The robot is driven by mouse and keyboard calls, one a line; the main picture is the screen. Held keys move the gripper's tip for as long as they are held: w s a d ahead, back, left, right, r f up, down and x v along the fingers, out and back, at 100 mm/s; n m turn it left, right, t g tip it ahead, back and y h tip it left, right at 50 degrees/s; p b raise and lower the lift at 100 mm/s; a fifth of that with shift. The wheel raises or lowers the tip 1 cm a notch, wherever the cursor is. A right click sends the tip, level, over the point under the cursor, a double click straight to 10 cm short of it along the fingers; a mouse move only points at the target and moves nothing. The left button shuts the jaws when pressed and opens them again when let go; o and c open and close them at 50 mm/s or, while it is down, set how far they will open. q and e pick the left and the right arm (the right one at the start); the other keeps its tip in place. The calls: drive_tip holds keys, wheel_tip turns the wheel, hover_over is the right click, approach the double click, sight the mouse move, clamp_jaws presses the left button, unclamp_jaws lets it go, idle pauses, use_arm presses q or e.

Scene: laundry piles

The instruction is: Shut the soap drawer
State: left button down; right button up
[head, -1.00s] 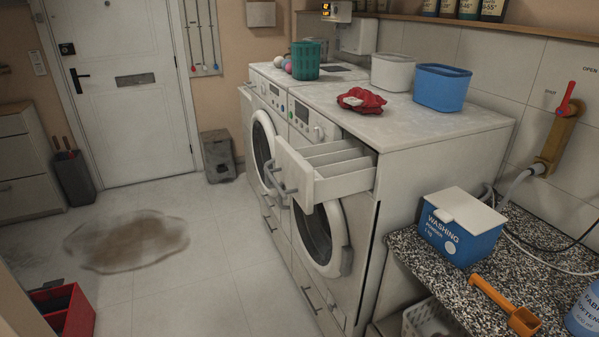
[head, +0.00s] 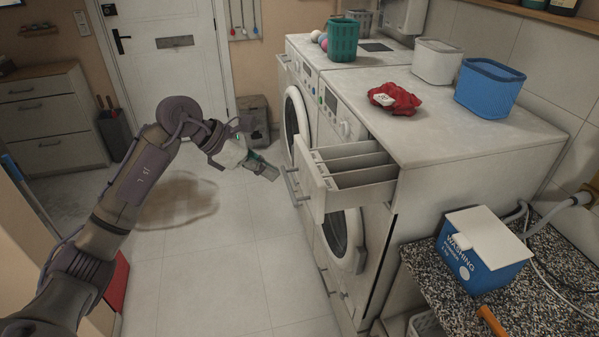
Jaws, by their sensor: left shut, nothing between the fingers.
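The soap drawer (head: 352,184) of the nearer washing machine (head: 425,215) is pulled out, with its white front and open compartments showing. It sticks out to the left over the round door. My left gripper (head: 272,174) is shut and empty. It is in the air to the left of the drawer front, apart from it in the picture. My right gripper is not in view.
A red cloth (head: 396,99), a white tub (head: 437,62), a blue tub (head: 489,88) and a green basket (head: 343,40) stand on the machines. A washing powder box (head: 478,262) is on the speckled counter. The floor left of the machines is open, with a brown stain (head: 178,203).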

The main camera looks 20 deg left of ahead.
sight(377, 175)
use_arm(q)
drive_tip(key=p+x, duration=0.3)
drive_tip(key=x, duration=0.5)
drive_tip(key=shift+d+f, duration=0.2)
drive_tip(key=shift+w+d+f, duration=0.1)
drive_tip(key=shift+d+f, duration=0.1)
drive_tip(key=shift+f, duration=0.2)
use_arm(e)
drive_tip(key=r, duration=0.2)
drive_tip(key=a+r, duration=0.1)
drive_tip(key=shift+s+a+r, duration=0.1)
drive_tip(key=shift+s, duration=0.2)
use_arm(q)
drive_tip(key=shift+w+d, duration=0.1)
drive_tip(key=shift+d, duration=0.05)
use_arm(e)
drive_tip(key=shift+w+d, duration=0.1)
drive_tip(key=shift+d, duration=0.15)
